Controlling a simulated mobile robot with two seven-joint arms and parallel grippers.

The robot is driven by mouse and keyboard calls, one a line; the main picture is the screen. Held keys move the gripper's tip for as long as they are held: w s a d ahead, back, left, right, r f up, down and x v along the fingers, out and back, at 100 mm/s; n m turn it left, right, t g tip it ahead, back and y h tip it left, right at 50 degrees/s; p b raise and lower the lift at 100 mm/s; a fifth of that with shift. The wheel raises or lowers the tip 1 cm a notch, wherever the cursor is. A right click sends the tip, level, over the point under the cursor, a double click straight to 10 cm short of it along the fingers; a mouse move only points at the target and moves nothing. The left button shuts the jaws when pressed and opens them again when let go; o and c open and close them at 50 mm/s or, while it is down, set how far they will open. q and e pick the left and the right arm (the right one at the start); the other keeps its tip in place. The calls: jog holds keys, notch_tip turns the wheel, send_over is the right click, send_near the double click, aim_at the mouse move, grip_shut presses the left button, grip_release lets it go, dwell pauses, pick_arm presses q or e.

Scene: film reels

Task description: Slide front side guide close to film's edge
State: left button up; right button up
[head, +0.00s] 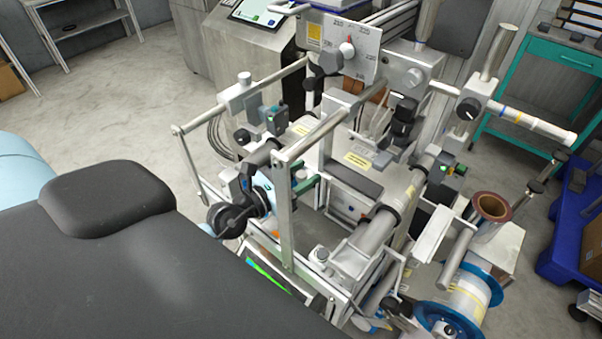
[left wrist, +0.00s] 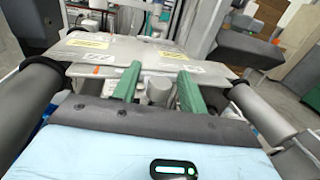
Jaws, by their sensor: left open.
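My left gripper (head: 310,185) reaches into the frame of the film machine, between its rollers. A grey roller with a black collar (head: 384,216) lies to the right of the gripper in the head view. Grey blocks with green lights stand at the left (head: 274,121) and right (head: 440,178) of the machine. I cannot tell which part is the front side guide. No film edge shows clearly near the gripper. My right gripper is out of view.
A brown film roll (head: 490,206) and a blue-flanged reel (head: 466,302) sit at the right. Upright posts and crossbars (head: 325,133) close in around my left arm. A dial plate (head: 349,50) stands at the back. A teal table (head: 549,60) is at the far right.

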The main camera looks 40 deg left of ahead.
pick_arm(q)
jog(key=shift+c, duration=0.4)
grip_shut()
jog(key=shift+w+r, duration=0.1)
jog(key=shift+w, duration=0.75)
jog(key=shift+o, duration=0.4)
grip_release()
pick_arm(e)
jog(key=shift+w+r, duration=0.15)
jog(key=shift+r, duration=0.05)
pick_arm(q)
jog(key=shift+s, duration=0.1)
jog(key=b+v, duration=0.1)
jog(key=v, duration=0.6)
jog(key=shift+s, duration=0.4)
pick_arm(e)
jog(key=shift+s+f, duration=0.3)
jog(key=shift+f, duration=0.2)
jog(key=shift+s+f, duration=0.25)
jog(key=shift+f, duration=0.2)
